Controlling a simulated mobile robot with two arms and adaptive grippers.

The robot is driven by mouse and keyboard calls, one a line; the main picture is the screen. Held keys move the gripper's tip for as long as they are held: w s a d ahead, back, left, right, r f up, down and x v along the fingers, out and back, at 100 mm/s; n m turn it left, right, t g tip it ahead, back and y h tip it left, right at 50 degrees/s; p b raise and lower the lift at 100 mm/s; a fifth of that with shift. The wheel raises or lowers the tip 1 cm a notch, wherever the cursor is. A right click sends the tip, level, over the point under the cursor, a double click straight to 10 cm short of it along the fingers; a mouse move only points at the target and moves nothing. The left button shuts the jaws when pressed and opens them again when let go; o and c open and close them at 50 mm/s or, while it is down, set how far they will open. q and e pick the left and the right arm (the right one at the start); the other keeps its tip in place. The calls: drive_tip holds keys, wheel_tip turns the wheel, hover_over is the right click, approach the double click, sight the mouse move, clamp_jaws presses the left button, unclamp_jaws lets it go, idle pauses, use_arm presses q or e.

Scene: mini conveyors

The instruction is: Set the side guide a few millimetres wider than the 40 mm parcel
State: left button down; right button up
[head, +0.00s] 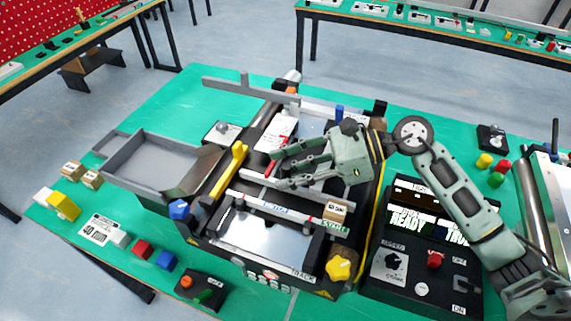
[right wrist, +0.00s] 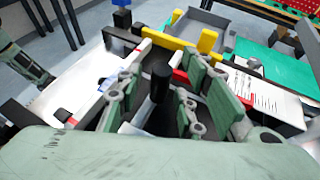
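A small cardboard parcel (head: 335,212) with a label sits at the right end of the mini conveyor, by the green START mark. A pale rail (head: 255,181), apparently the side guide, runs along the conveyor under my right gripper (head: 279,169). The right gripper's fingers point left and are apart. In the right wrist view the right gripper (right wrist: 165,68) has a dark upright post (right wrist: 161,80) between its fingers; I cannot tell whether they touch it. A card reading 40 mm (head: 98,231) lies at the table's front left. My left gripper is not in view.
A yellow upright piece (head: 229,171) and a grey tray (head: 150,160) are left of the gripper. A yellow knob (head: 338,268) is at the front. A control box (head: 408,265) showing READY stands under my right arm. Loose coloured blocks lie at the front left.

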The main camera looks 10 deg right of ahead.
drive_tip(key=shift+w+a+f, duration=0.15)
drive_tip(key=shift+a+f, duration=0.1)
drive_tip(key=shift+a, duration=0.1)
drive_tip(key=shift+c, duration=0.4)
clamp_jaws()
